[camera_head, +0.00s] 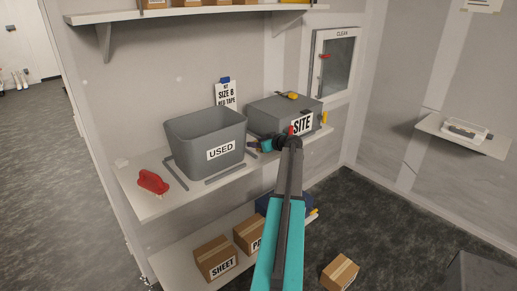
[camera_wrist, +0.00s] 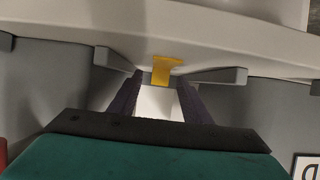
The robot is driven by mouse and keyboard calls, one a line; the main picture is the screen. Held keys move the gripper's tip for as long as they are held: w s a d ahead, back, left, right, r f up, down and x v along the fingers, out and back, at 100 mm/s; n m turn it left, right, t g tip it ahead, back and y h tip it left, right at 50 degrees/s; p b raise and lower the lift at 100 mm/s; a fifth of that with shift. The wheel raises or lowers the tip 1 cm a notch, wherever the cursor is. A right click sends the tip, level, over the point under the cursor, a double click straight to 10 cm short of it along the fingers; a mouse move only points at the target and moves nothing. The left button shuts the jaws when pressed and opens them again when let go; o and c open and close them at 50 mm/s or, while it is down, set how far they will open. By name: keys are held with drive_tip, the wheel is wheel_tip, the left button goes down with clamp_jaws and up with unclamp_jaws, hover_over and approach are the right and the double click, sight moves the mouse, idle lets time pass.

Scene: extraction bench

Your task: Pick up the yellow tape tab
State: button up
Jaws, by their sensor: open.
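In the wrist view a small yellow tab (camera_wrist: 163,70) hangs at a pale edge, ahead of and between the two dark fingers of my gripper (camera_wrist: 160,80). The fingers are apart, and I cannot tell whether they touch the tab. In the head view my gripper (camera_head: 254,147) is small and partly hidden, between the grey USED bin (camera_head: 180,128) and the grey SITE case (camera_head: 262,118). Yellow pieces show on the case's top (camera_head: 292,96) and at its right end (camera_head: 324,118). I cannot tell whether either is the tab in the wrist view.
A red-handled tool (camera_head: 153,182) and grey strips lie on the pale shelf (camera_head: 150,208) around the bin. A sign (camera_head: 226,96) stands behind. Cardboard boxes (camera_head: 215,258) fill part of the lower shelf, and another box (camera_head: 339,272) is on the floor.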

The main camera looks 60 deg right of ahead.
drive_tip(key=c, duration=1.1)
drive_tip(key=shift+r, duration=0.15)
wheel_tip(320, 180, up, 18)
drive_tip(key=b, duration=0.5)
drive_tip(key=shift+s+a, duration=0.1)
idle(0.5)
